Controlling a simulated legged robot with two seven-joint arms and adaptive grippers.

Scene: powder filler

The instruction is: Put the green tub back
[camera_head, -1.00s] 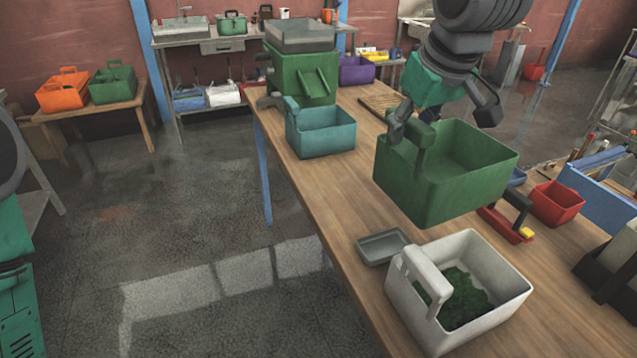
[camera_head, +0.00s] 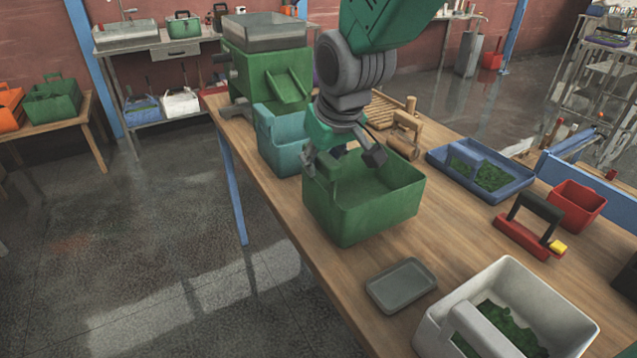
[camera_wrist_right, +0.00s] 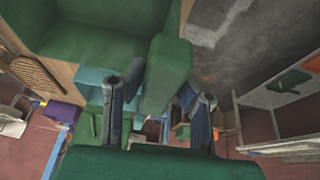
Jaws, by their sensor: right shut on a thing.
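The green tub (camera_head: 368,212) is in the middle of the head view, over the left edge part of the wooden table, upright and looking empty. My right gripper (camera_head: 341,162) is at its left side, shut on the tub's upright handle. In the right wrist view the green handle (camera_wrist_right: 167,75) stands between the two fingers, with the tub's wall (camera_wrist_right: 85,45) beside it. Whether the tub's base touches the table I cannot tell. My left gripper is not in view.
A teal tub (camera_head: 276,150) stands right behind the green tub, before a green machine (camera_head: 262,75). A grey tray (camera_head: 401,285) and a white tub (camera_head: 432,335) with green powder are nearer. A blue tray (camera_head: 440,160) and red tub (camera_head: 577,205) are to the right.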

